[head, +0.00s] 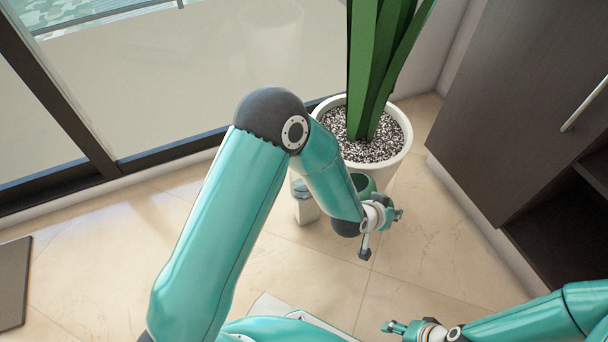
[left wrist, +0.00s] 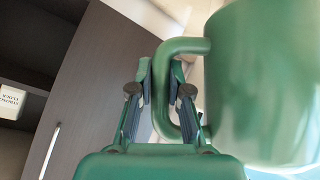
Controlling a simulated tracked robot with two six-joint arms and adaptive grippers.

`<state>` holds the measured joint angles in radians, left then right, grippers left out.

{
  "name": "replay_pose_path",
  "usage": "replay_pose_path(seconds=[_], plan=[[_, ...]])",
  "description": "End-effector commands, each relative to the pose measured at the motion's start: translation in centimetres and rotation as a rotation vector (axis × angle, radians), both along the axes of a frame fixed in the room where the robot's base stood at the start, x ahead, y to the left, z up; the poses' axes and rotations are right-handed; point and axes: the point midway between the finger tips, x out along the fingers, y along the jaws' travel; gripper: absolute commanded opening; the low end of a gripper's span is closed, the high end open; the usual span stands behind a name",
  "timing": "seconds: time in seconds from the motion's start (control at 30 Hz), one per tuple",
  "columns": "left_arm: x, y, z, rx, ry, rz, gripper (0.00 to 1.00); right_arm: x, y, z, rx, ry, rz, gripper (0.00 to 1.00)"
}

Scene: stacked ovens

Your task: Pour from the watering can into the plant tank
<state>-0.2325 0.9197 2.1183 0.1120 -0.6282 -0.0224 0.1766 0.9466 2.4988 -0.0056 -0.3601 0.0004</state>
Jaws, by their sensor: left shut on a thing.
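The green watering can (head: 362,183) shows only in part in the head view, behind my left wrist and in front of the plant tank. In the left wrist view its large green body (left wrist: 265,80) fills the right side. My left gripper (left wrist: 160,80) is shut on the can's handle (left wrist: 165,105); it also shows in the head view (head: 384,220). The plant tank (head: 398,158) is a white round pot with speckled gravel and tall green leaves. The can's spout is hidden. My right gripper (head: 395,328) is low at the right, away from the can; its jaw opening is unclear.
A small white container (head: 303,205) stands on the tiled floor left of my left forearm. A dark cabinet (head: 520,110) stands at the right, with an open shelf below. Glass doors (head: 150,80) stand behind. The floor between is mostly clear.

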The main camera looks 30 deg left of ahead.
Motion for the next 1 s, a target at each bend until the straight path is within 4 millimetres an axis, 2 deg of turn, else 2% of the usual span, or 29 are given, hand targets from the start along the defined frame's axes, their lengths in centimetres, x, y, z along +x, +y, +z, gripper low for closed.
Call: replay_pose_path(seconds=[0.57, 1.0], plan=[[0.2, 0.0, 0.4, -0.005, -0.007, -0.002, 0.0, 0.0, 0.0, 0.0, 0.0, 0.0, 0.0, 0.54], [0.2, 0.2, 1.4, -0.044, 0.0, 0.0, 0.0, 0.0, 0.0, -0.3, 0.0, 0.0, 0.0, 0.54]])
